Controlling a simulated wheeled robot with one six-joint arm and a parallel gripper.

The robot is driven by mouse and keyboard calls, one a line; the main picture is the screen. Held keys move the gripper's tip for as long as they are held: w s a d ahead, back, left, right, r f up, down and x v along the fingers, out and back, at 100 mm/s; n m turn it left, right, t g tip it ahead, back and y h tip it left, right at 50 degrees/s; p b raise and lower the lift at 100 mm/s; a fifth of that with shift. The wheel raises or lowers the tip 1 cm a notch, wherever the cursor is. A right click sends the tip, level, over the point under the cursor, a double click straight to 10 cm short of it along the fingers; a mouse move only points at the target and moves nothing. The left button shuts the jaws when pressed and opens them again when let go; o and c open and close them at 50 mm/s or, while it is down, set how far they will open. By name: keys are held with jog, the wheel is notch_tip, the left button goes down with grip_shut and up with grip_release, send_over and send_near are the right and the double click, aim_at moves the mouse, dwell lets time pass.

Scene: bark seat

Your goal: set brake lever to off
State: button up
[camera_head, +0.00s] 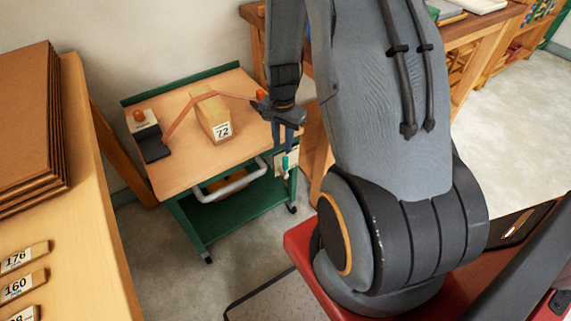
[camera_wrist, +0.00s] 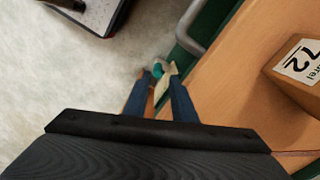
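The brake lever, a small handle with a teal tip (camera_head: 291,162), sits at the right end of the green cart (camera_head: 235,208), beside a cream plate (camera_head: 279,162). In the wrist view the teal tip (camera_wrist: 158,70) shows between and just beyond my fingertips, with the cream plate (camera_wrist: 168,80) close by the right finger. My gripper (camera_head: 287,145) points down just above the lever, beside the cart top's edge. Its blue fingers (camera_wrist: 159,82) are apart, with a gap between them. I cannot tell whether a finger touches the lever. Any markings on the plate are unreadable.
A grey rail (camera_head: 233,183) runs along the cart's front.

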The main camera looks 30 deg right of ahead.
aim_at(286, 157)
jog(key=f, duration=0.1)
jog(key=d+f, duration=0.1)
jog(key=f+m, duration=0.1)
jog(key=shift+w+d+f, duration=0.2)
jog(key=shift+d, duration=0.1)
notch_tip(286, 157, down, 7)
jog(key=shift+f, duration=0.2)
grip_shut()
